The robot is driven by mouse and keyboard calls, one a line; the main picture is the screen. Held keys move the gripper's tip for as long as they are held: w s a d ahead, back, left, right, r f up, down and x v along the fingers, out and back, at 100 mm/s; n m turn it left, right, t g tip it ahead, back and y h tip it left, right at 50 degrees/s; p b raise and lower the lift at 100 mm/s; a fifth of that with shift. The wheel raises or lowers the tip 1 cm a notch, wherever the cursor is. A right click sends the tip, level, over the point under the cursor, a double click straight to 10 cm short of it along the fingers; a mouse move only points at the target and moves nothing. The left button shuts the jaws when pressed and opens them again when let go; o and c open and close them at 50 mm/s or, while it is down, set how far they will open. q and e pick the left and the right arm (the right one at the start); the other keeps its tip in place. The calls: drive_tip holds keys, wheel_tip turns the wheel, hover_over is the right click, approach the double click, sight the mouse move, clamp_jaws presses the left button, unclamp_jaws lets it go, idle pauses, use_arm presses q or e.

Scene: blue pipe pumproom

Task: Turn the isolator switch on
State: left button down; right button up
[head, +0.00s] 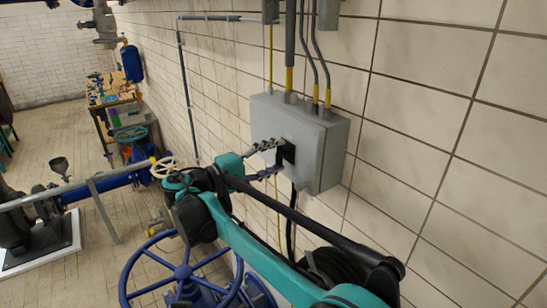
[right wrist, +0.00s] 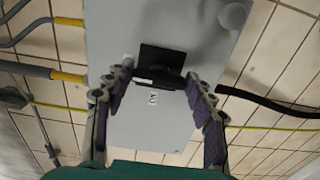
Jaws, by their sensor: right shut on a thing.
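The isolator switch is a grey wall box (head: 318,150) with a black handle (head: 288,153) on its front face. The handle also shows in the right wrist view (right wrist: 161,60), on a black square plate, with its bar lying across the picture. My right gripper (head: 278,157) is at the front of the box, with one finger on each side of the handle. In the right wrist view, the fingertips (right wrist: 160,76) close on the handle's two ends. My left gripper is not in view.
Grey conduits with yellow ends (head: 289,80) enter the box from above, and a black cable (head: 292,215) hangs below. A large blue handwheel (head: 183,272) and a blue pipe (head: 105,186) with a cream handwheel (head: 164,167) stand left. A workbench (head: 112,100) is farther back.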

drive_tip(key=o, duration=1.2)
drive_tip(key=shift+d, duration=0.1)
drive_tip(key=shift+c, duration=0.2)
drive_tip(key=v, duration=1.2)
drive_tip(key=shift+f, duration=0.1)
